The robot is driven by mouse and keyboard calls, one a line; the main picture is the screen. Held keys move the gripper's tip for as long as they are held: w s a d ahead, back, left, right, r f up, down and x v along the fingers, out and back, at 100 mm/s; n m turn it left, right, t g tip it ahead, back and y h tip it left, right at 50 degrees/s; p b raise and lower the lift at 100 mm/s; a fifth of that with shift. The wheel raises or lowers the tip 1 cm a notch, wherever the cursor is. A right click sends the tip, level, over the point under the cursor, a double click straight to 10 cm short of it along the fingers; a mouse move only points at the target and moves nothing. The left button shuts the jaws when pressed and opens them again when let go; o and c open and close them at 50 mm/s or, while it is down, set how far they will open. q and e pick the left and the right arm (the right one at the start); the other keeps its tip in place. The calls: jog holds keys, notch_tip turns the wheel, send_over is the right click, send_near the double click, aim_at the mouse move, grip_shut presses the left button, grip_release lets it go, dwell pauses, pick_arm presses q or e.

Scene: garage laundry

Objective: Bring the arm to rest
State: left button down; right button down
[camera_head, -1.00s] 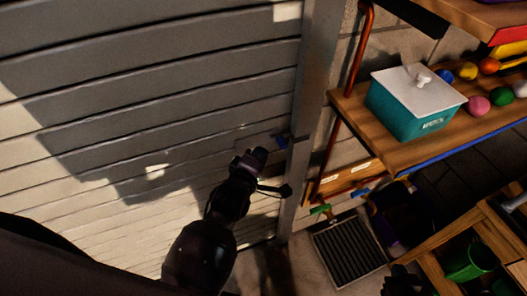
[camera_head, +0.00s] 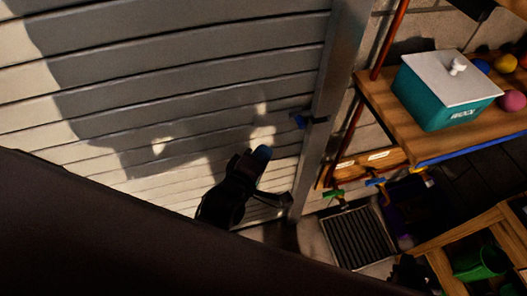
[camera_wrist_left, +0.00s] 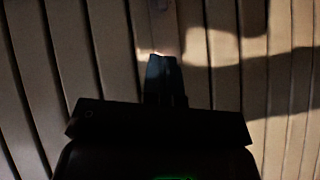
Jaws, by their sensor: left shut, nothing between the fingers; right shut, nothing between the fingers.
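My left gripper (camera_head: 262,154) is dark with a bluish tip. It is shut and empty, in front of the slatted wall, left of the grey metal post. The left wrist view shows its closed fingers (camera_wrist_left: 162,78) pointing at the slats, with nothing between them. A dark shape at the bottom right of the head view looks like my right gripper (camera_head: 410,272); it is small and in shadow, and I see nothing held in it. A large dark part of my own body covers the lower left of the head view.
The slatted wall (camera_head: 190,60) fills the left side, with the metal post (camera_head: 338,90) beside it. A wooden shelf (camera_head: 390,112) at right holds a teal box (camera_head: 440,100) with a white lid and several coloured balls. Below are a floor grate (camera_head: 354,238) and a green bucket (camera_head: 480,262).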

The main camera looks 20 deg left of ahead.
dwell(0.3)
pick_arm(q)
jog(key=s+a+f+m+g+y, duration=0.1)
jog(key=s+a+f+m+g, duration=0.1)
jog(key=s+a+f+m, duration=0.3)
jog(key=s+a+f+m+g+y+b, duration=0.1)
jog(key=s+a+f+m+g+y, duration=0.1)
jog(key=s+a+f+m, duration=0.3)
jog(key=a+f+m, duration=0.4)
jog(key=a, duration=0.1)
jog(key=shift+m, duration=0.4)
jog(key=shift+s+a, duration=0.15)
jog(key=shift+a, duration=0.05)
